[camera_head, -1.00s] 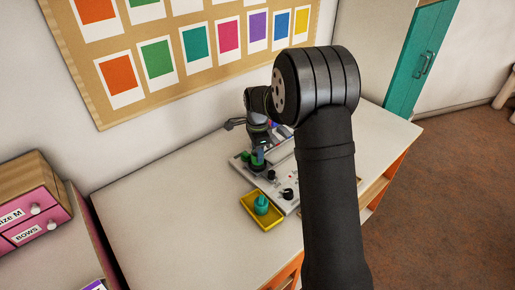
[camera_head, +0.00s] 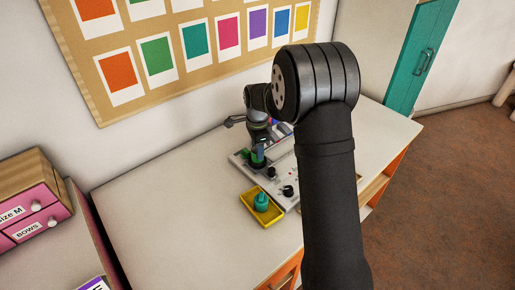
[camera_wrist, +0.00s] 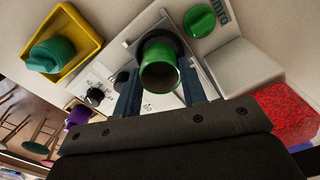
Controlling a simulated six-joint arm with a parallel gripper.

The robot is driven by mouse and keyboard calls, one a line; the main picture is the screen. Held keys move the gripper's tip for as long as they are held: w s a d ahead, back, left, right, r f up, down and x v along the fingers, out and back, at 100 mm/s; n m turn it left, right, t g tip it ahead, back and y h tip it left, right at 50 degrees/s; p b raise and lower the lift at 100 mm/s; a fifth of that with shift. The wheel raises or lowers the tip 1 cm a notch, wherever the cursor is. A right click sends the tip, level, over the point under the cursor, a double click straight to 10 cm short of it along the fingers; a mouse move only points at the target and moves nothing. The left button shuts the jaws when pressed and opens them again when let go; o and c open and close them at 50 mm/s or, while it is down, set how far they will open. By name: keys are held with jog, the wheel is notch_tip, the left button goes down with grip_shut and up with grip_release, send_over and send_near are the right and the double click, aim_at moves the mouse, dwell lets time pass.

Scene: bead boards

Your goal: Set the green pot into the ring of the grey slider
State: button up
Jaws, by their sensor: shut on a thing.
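The green pot (camera_wrist: 158,72) is a short round green cylinder, and its open hollow end faces the wrist camera. My gripper (camera_wrist: 160,85) is shut on it, one finger on each side. In the head view my gripper (camera_head: 257,150) is low over the board, with the green pot (camera_head: 257,158) small below it. A dark grey ring (camera_wrist: 152,37), seemingly the grey slider's, shows right behind the far end of the pot in the wrist view. The pot lines up with it and hides part of it. I cannot tell how deep the pot sits in it.
A yellow tray (camera_head: 275,218) with a teal pot (camera_head: 261,202) stands at the board's near side. The pale board (camera_wrist: 112,75) carries black knobs (camera_wrist: 95,97) and a green disc (camera_wrist: 199,20). A red block (camera_wrist: 285,110) is at the right. The table's left part is clear.

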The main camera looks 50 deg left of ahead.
jog(key=shift+f, duration=0.85)
dwell(0.7)
jog(key=o, duration=1.5)
jog(key=shift+r, duration=0.1)
jog(key=shift+r, duration=3.45)
jog(key=shift+f, duration=0.1)
jog(key=shift+f, duration=3.45)
